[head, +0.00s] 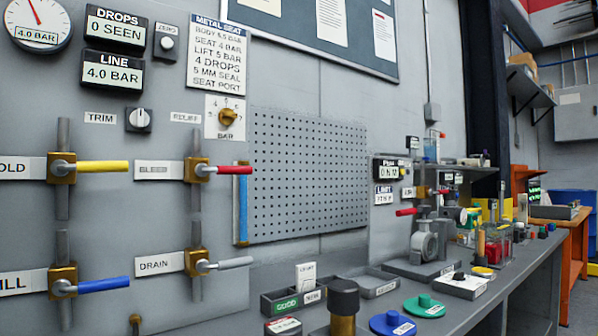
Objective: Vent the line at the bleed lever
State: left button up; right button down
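The bleed lever (232,170) has a red handle on a brass valve body (196,170), left of centre in the head view. Its handle lies level and points right, across the vertical grey pipe. The plate reading BLEED (164,169) is just left of it. The line display (112,74) reads 4.0 BAR, and the round gauge (37,20) above left also shows 4.0 BAR. The drops display (116,27) reads 0 SEEN. Neither of my grippers shows in this view.
A yellow lever (102,167), blue lever (103,286) and grey drain lever (235,263) surround the bleed lever. A vertical blue tube (242,208) stands near its handle end. A pegboard (308,180) is to the right. The bench (475,312) holds trays, discs and a black-topped brass piece (343,298).

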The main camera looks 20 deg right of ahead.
aim_at(202, 169)
jog(key=i+l+u, duration=0.15)
jog(key=l, duration=0.15)
jog(key=i+l+u, duration=0.15)
jog(key=l, duration=0.15)
jog(key=i+l+u, duration=0.2)
jog(key=l, duration=0.15)
jog(key=l+u, duration=0.15)
jog(key=l, duration=0.15)
